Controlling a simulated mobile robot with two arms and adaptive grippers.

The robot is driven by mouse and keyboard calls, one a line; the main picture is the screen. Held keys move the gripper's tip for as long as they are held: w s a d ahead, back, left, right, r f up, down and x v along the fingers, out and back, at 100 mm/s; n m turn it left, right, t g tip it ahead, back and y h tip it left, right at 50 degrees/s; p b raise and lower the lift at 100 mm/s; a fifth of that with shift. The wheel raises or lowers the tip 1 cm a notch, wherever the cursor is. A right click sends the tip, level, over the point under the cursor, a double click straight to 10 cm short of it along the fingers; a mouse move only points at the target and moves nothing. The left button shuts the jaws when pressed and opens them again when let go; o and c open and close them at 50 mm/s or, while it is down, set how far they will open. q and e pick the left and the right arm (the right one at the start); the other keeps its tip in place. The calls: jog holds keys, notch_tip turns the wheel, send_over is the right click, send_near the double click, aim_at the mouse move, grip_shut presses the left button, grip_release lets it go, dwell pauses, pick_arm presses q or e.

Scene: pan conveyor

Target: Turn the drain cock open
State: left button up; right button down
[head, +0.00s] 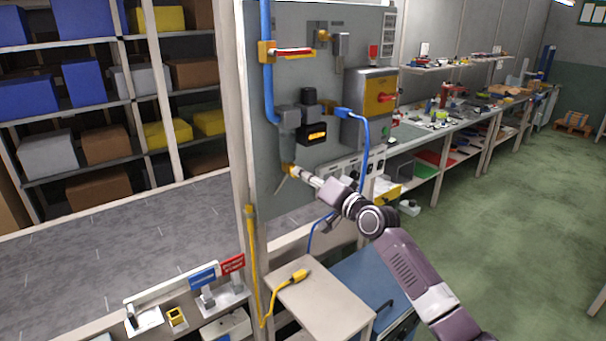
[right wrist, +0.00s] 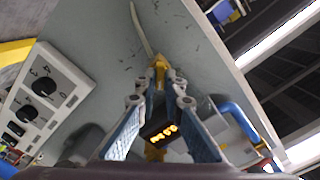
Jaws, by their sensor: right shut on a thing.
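The drain cock (head: 290,168) is a small brass fitting low on the left part of the grey panel, below a grey filter-like body (head: 289,118). A thin pale piece (head: 280,185) sticks out from it down to the left; I cannot tell if it is a lever or a tube. My right gripper (head: 297,172) reaches it from the lower right. In the right wrist view the fingertips (right wrist: 160,83) close around the brass cock (right wrist: 160,63), and the pale piece (right wrist: 140,30) runs away beyond it. The fingertips partly hide the cock. My left gripper is not in view.
The grey panel (head: 268,210) also carries a blue pipe (head: 267,90), a lit orange display (head: 316,135), a yellow box with a red switch (head: 383,97) and a blue hose (head: 365,150). A small table (head: 320,305) stands below. Green floor at right is clear.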

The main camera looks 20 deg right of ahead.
jog(key=shift+f+m+p, duration=0.1)
jog(key=shift+m+p, duration=1.45)
jog(key=shift+m, duration=2.85)
jog(key=c, duration=2)
grip_release()
jog(key=shift+c, duration=0.2)
jog(key=v, duration=1.2)
